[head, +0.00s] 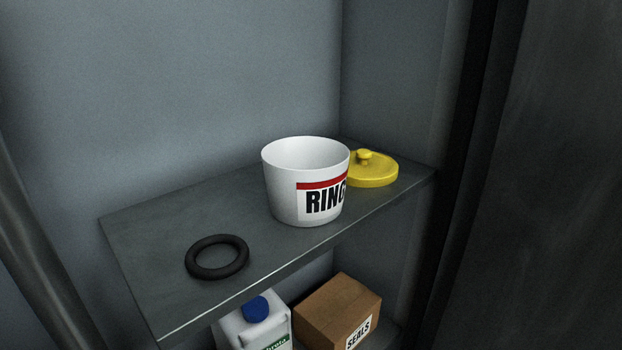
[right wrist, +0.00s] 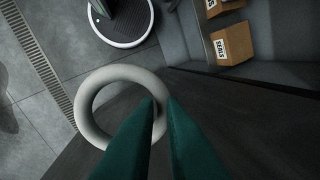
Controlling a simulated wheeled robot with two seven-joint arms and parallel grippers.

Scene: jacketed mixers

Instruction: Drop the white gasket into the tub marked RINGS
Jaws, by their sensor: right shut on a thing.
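The white tub marked RINGS (head: 283,195) stands upright and open on the grey shelf; the end of its label is turned out of sight. The part of its inside that shows is bare, and its bottom is hidden. The white gasket (right wrist: 91,102) shows in the right wrist view. My right gripper (right wrist: 162,108) has its green fingers shut on the gasket's right side. The gasket hangs clear above the floor and a dark surface. Neither gripper shows in the head view.
A black ring (head: 217,257) lies on the shelf (head: 150,222) left of the tub. A yellow lid (head: 375,172) lies behind the tub's right side. Below stand a white jug (head: 235,328) and a SEALS box (head: 338,305). A dark panel (head: 560,180) stands at the right.

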